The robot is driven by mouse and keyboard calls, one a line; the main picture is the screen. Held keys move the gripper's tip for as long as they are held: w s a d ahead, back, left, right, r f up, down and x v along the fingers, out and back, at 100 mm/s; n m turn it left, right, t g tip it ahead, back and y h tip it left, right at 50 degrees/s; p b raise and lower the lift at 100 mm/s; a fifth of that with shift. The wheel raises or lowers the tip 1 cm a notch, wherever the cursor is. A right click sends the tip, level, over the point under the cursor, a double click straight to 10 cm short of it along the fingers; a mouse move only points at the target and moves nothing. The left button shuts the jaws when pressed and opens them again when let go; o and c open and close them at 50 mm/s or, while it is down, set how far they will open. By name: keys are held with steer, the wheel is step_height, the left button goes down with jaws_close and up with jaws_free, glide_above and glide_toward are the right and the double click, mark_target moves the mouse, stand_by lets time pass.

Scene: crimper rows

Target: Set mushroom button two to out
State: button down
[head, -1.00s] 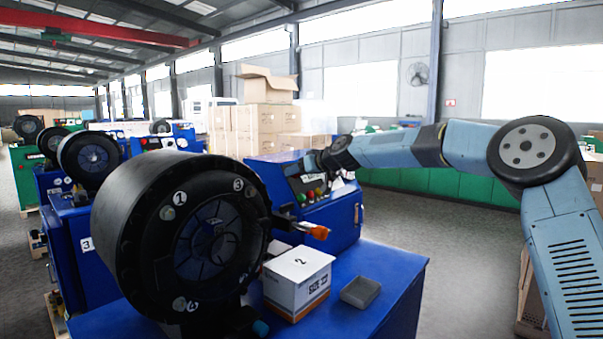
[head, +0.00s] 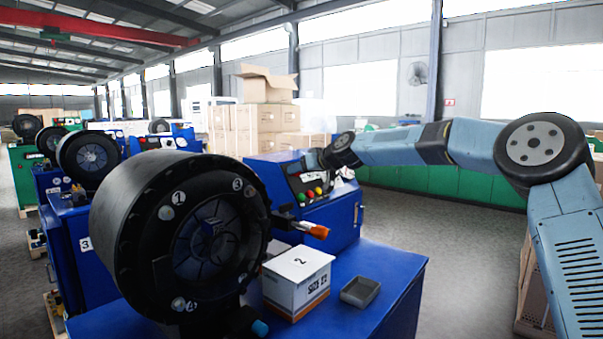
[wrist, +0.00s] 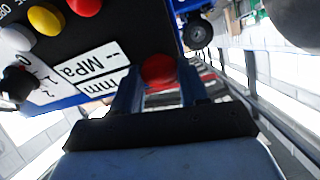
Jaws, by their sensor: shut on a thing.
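In the wrist view a red mushroom button (wrist: 158,70) sits at the edge of the dark control panel (wrist: 125,28). My gripper (wrist: 159,76) has one finger on each side of this button and is shut on it. How far the button stands out from the panel is hard to tell. In the head view my gripper (head: 314,160) is at the upper part of the blue machine's control panel (head: 300,180), and the held button is hidden there.
Another red button (wrist: 86,6), a yellow button (wrist: 45,19), a white button (wrist: 18,38) and a black knob (wrist: 19,82) are on the panel. A large black crimper head (head: 130,220), a white box (head: 297,280) and a grey tray (head: 360,291) stand in front.

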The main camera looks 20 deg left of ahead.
steer(key=shift+s+a, duration=0.1)
steer(key=c, duration=0.6)
jaws_free()
steer(key=shift+r, duration=0.1)
steer(key=shift+o, duration=0.2)
steer(key=shift+d, duration=0.2)
steer(key=shift+s+d+r, duration=0.15)
steer(key=shift+d+r, duration=0.1)
steer(key=shift+d, duration=0.25)
steer(key=v, duration=1.2)
steer(key=shift+s, duration=0.15)
steer(key=shift+d, duration=0.2)
steer(key=shift+s, duration=0.1)
